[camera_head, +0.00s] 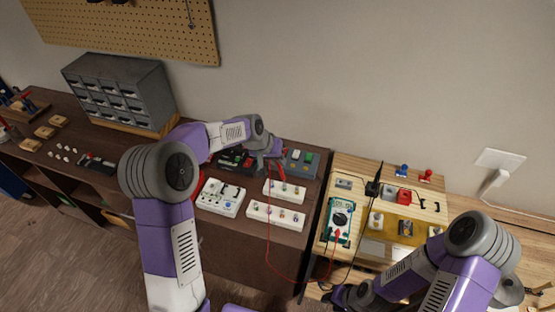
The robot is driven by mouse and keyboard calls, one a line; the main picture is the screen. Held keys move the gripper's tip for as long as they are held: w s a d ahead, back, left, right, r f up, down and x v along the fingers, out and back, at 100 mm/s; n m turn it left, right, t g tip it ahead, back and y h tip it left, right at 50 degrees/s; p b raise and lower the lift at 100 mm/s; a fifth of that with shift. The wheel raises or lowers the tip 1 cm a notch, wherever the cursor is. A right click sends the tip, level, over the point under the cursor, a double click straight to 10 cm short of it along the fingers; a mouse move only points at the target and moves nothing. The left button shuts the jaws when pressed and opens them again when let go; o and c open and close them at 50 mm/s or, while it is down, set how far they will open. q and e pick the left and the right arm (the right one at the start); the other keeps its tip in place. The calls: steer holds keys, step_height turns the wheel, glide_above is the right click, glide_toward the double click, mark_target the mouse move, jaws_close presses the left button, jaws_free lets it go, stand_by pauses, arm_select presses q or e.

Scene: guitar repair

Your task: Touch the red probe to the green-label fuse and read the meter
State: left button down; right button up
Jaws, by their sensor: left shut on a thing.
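My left gripper (274,163) is over the dark bench, just behind the white fuse strips, shut on what looks like the red probe (281,173). A thin red lead loops from there down past the bench edge to the teal meter (340,221). The meter lies on the light wooden table; its reading is too small to make out. A short white strip (285,191) and a longer white strip (276,215) hold small upright parts. I cannot tell which one bears a green label. My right gripper (342,296) is low at the front; its fingers are unclear.
A white panel with round sockets (220,197) is left of the strips. A grey box with coloured buttons (300,162) stands behind them. Grey and red blocks (397,195) are on the wooden table (350,170). A gap separates the tables. A drawer cabinet (118,90) stands back left.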

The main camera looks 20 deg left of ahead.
arm_select(q)
steer(key=shift+f+b, duration=0.5)
steer(key=shift+f, duration=0.1)
stand_by(1.7)
steer(key=shift+r, duration=0.1)
stand_by(0.9)
steer(key=shift+r+p, duration=2.25)
steer(key=shift+r, duration=0.75)
steer(key=shift+f, duration=0.1)
